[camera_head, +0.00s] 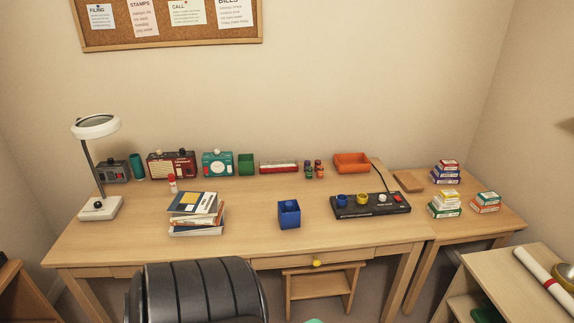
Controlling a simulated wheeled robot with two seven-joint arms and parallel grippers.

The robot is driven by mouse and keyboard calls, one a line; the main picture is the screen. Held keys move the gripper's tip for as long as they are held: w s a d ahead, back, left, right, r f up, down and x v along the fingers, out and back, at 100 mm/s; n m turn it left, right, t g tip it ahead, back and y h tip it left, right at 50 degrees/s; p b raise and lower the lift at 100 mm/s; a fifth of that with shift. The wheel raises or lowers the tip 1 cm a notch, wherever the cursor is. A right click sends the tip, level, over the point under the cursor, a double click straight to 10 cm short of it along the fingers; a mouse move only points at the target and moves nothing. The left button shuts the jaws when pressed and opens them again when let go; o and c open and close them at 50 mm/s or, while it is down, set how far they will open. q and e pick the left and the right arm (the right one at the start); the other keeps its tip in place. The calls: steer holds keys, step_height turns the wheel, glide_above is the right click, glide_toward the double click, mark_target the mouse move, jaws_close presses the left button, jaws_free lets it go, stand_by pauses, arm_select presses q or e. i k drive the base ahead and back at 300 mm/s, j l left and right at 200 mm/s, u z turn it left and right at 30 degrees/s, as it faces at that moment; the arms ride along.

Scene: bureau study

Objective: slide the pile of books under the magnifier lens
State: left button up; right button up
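The pile of books (197,230) lies on the left part of the desk, a loose stack of several books with a dark blue and yellow cover on top. The magnifier lens (96,126) is a round white-rimmed head on a thin dark stem, with a white base (100,209) at the desk's left end. The books stand to the right of the base, apart from it, and are not beneath the lens. Neither of my grippers shows in the head view.
A red-capped bottle (172,184) stands behind the books. Radios (171,165) line the desk's back. A blue box (289,215) stands right of the books. Bare desk top (135,222) lies between base and books. A black ribbed chair-like back (200,292) stands in front.

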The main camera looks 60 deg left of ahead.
mark_target(200, 212)
steer(key=u, duration=2.75)
